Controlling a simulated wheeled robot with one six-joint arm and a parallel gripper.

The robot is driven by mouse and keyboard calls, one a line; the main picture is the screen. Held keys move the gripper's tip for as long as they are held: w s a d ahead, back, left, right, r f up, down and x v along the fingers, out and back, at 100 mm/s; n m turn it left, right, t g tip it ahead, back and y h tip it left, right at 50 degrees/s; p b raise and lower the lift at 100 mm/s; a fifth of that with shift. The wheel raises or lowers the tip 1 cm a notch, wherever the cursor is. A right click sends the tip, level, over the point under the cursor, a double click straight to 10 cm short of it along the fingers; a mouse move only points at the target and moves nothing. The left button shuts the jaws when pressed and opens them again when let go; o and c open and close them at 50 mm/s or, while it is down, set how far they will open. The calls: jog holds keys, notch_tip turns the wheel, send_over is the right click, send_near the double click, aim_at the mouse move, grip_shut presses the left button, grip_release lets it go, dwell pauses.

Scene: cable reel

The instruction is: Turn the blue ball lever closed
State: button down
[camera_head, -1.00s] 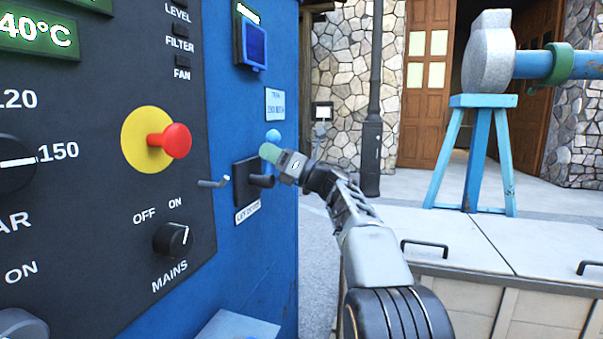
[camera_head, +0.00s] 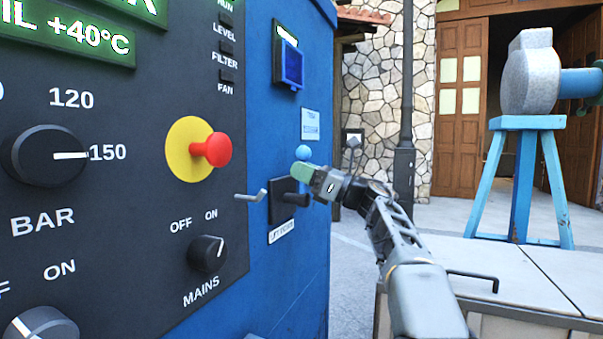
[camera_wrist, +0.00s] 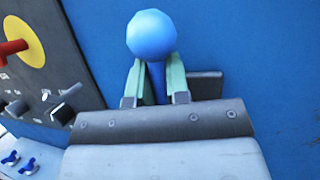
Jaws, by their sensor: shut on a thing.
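The blue ball lever shows its round ball (camera_wrist: 152,35) at the top middle of the wrist view, with a blue stem below it. In the head view the ball (camera_head: 303,153) stands by the blue side of the cabinet, below a small label. My gripper (camera_wrist: 155,78) has its green fingers on either side of the stem, just below the ball, and is shut on the lever. In the head view my gripper (camera_head: 304,172) reaches it from the right. The ball stands above the fingers; the lower stem and pivot are hidden.
A dark handle on a black plate (camera_head: 283,208) sits just below my gripper. A grey hook (camera_head: 252,196), a red emergency button (camera_head: 211,151) and the MAINS knob (camera_head: 207,253) are to the left. A pale crate lid (camera_head: 520,280) and blue trestle (camera_head: 524,190) stand at right.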

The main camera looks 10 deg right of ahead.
jog(key=shift+s+d+r, duration=0.1)
jog(key=shift+s+r, duration=0.2)
jog(key=shift+r, duration=0.4)
jog(key=c, duration=1.1)
grip_release()
jog(key=shift+w+f, duration=0.1)
jog(key=shift+f, duration=0.05)
jog(key=v, duration=1.4)
